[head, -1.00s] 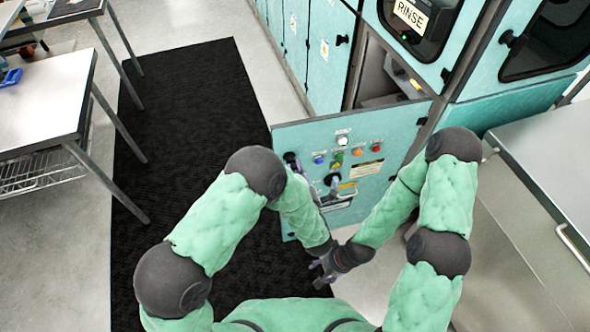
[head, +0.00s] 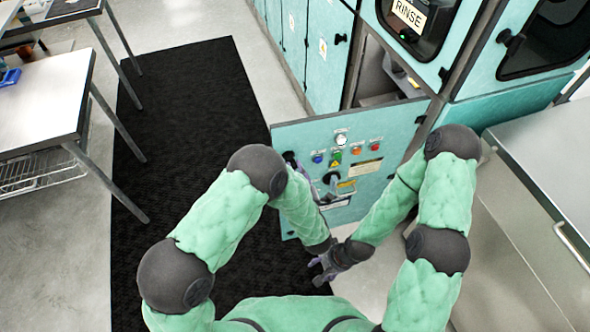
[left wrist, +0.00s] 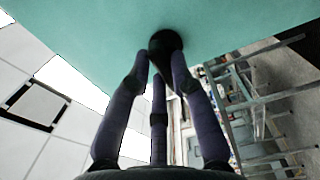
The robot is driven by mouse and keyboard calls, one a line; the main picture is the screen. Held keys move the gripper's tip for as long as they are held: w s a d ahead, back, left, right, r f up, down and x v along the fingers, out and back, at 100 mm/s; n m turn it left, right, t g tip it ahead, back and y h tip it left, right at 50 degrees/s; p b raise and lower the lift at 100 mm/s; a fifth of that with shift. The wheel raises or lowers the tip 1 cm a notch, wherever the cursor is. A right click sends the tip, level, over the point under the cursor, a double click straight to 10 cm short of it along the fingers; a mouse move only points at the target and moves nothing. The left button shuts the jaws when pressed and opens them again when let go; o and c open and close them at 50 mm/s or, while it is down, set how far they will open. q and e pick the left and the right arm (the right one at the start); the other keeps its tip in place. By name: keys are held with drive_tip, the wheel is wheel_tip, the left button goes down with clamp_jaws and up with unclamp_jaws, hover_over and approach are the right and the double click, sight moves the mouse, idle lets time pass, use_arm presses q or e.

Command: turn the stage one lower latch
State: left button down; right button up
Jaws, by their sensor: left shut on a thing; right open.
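An open teal door panel (head: 385,140) faces me, with several coloured buttons and a black handle. A black latch knob (head: 289,156) sits near its upper left edge. My left gripper (head: 296,163) is mostly hidden behind my left forearm, with its purple fingers at this knob. In the left wrist view, the fingers (left wrist: 163,58) close around the black knob (left wrist: 165,40) on the teal surface. Which way the latch is turned cannot be told. My right gripper (head: 322,272) is open and empty, low in front of the panel. I see no label naming stage one.
Teal cabinets with a RINSE sign (head: 410,14) stand behind the panel, with an open bay (head: 380,75) there. A metal counter (head: 545,160) is at the right. Metal tables (head: 45,100) stand at the left. A black mat (head: 190,110) covers clear floor between.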

use_arm(q)
drive_tip(key=c, duration=1.1)
unclamp_jaws()
drive_tip(key=shift+s+d, duration=0.1)
drive_tip(key=v, duration=0.7)
drive_tip(key=shift+s, duration=0.15)
